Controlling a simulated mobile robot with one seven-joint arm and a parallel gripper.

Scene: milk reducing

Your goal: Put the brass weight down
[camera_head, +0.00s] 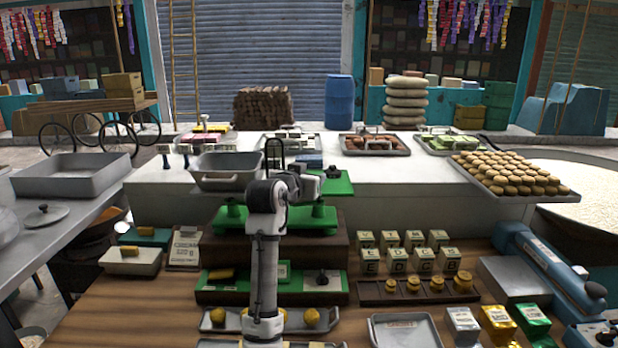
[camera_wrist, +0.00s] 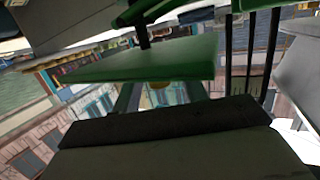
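Several brass weights (camera_head: 437,284) stand in a dark wooden rack (camera_head: 375,299) at the right of the bench in the head view. A green balance (camera_head: 232,214) stands on a dark wooden block behind my arm. A flat green pan (camera_head: 342,188) carries a dark knobbed object (camera_head: 333,173). The end of my arm, with my gripper (camera_head: 309,186), is beside this pan. The fingers cannot be made out, and no held weight is clearly visible.
A lower green tray (camera_head: 240,286) is in front of the balance. Lettered tins (camera_head: 408,252) stand behind the weight rack. An empty metal tray (camera_head: 404,331) lies at front right. A grey bin (camera_head: 226,172) and loaded trays (camera_head: 375,145) occupy the white counter.

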